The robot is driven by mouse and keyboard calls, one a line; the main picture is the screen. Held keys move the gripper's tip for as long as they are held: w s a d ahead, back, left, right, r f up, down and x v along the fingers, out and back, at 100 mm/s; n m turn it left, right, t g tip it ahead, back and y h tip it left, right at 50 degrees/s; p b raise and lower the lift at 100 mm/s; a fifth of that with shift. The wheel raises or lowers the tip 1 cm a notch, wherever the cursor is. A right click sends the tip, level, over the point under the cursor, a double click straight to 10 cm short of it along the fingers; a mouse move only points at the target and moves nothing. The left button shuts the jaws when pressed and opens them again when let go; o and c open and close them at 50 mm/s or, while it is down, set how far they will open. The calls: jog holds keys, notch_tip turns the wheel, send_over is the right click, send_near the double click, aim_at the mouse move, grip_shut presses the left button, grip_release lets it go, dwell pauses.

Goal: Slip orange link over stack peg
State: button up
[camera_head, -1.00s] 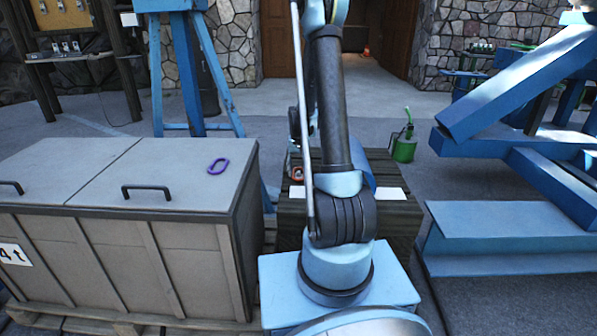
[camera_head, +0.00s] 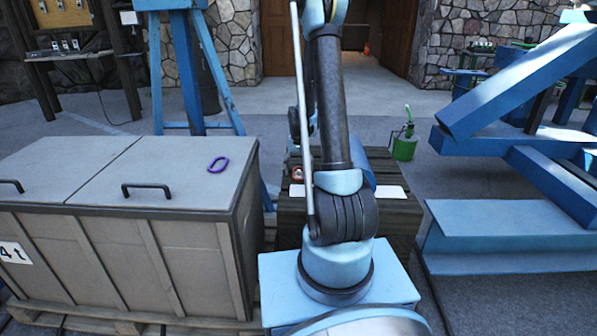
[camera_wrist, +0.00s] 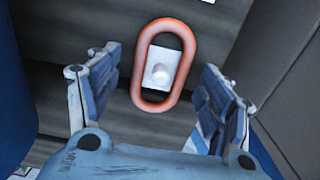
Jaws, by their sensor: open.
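The orange link (camera_wrist: 140,70) is an elongated ring in the wrist view. It frames a white plate (camera_wrist: 164,56) with a pale round peg (camera_wrist: 160,75) inside its opening. The link looks to be around the peg; how low it sits on it I cannot tell. My gripper (camera_wrist: 160,61) is open, with one blue finger on each side of the link and a gap on both sides. In the head view a small orange thing (camera_head: 298,173), likely the link, shows on the dark wooden crate (camera_head: 402,222). My arm hides the gripper there.
A purple link (camera_head: 218,165) lies on the grey lidded box (camera_head: 185,180) at left. Another white plate (camera_head: 391,192) is on the crate's right. A green can (camera_head: 403,147) stands behind. Blue steel beams (camera_head: 510,228) take up the right side.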

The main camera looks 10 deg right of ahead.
notch_tip(320, 180, up, 12)
jog(key=s+r, duration=0.7)
jog(key=s, duration=0.3)
jog(key=s+f+n+t, duration=0.1)
jog(key=s+f, duration=0.1)
jog(key=s, duration=1.2)
jog(key=s+f+n+t, duration=0.1)
jog(key=s, duration=1.2)
jog(key=shift+s+d+f, duration=0.15)
jog(key=shift+s+f, duration=0.25)
jog(key=shift+w+f, duration=0.2)
jog(key=shift+w, duration=0.2)
